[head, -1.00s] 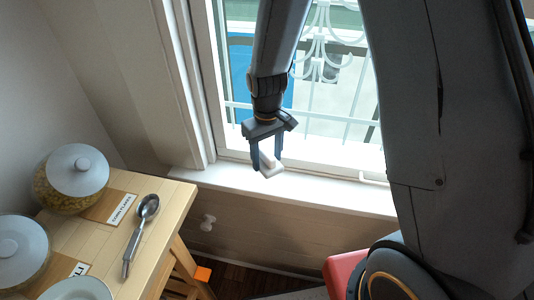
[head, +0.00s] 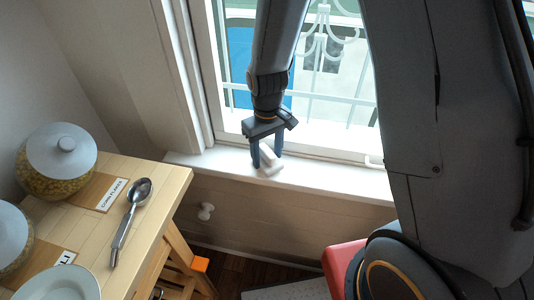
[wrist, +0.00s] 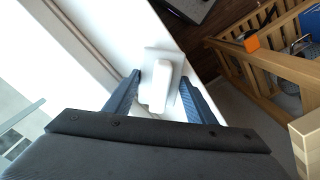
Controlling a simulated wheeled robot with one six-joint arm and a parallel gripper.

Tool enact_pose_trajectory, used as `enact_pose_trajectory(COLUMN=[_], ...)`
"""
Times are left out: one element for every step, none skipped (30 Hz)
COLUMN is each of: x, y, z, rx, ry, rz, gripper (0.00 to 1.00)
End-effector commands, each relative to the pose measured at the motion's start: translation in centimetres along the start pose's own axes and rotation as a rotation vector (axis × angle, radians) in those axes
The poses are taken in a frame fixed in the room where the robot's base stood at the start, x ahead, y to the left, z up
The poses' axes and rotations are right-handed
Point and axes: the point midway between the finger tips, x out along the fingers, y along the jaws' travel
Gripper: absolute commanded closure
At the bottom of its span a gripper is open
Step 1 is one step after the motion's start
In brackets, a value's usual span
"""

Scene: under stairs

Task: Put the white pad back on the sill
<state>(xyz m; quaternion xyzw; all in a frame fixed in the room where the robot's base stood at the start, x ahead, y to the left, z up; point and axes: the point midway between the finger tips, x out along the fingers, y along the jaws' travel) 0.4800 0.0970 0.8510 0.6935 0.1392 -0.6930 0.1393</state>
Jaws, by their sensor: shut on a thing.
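My gripper (head: 266,161) is shut on the white pad (head: 271,164), a small white block with a wider flat base. In the wrist view the pad (wrist: 158,86) shows between the two dark blue fingers (wrist: 152,98). In the head view the gripper points down over the white sill (head: 215,164) under the window, and the pad appears within the sill's width. White on white, I cannot tell whether the pad's base touches the sill. The sill also runs diagonally behind the pad in the wrist view (wrist: 108,40).
A wooden table (head: 150,207) at the left holds a lidded jar (head: 62,160), a spoon (head: 128,218), labels and a plate. The window (head: 335,90) with white bars is behind the sill. The sill looks clear around the pad.

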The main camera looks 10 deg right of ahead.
Motion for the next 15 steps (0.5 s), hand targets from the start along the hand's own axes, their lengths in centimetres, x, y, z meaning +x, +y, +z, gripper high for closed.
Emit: enact_pose_trajectory(x=[0.0, 0.01, 0.03, 0.06, 0.09, 0.15, 0.2, 0.25, 0.33, 0.39, 0.44, 0.52, 0.57, 0.63, 0.7], y=[0.0, 0.0, 0.0, 0.0, 0.0, 0.0, 0.0, 0.01, 0.01, 0.01, 0.0, 0.0, 0.01, 0.0, 0.0], z=[-0.01, -0.01, -0.01, -0.01, -0.01, -0.02, -0.02, -0.02, -0.02, -0.02, -0.02, -0.02, -0.02, -0.02, -0.02], rx=[0.0, 0.0, 0.0, 0.0, 0.0, 0.0, 0.0, 0.0, 0.0, 0.0, 0.0, 0.0, 0.0, 0.0, 0.0], ry=[0.0, 0.0, 0.0, 0.0, 0.0, 0.0, 0.0, 0.0, 0.0, 0.0, 0.0, 0.0, 0.0, 0.0, 0.0], rz=[0.0, 0.0, 0.0, 0.0, 0.0, 0.0, 0.0, 0.0, 0.0, 0.0, 0.0, 0.0, 0.0, 0.0, 0.0], gripper=[0.68, 0.68, 0.68, 0.68, 0.68, 0.68, 0.68, 0.68, 0.68, 0.68, 0.68, 0.68, 0.68, 0.68, 0.68])
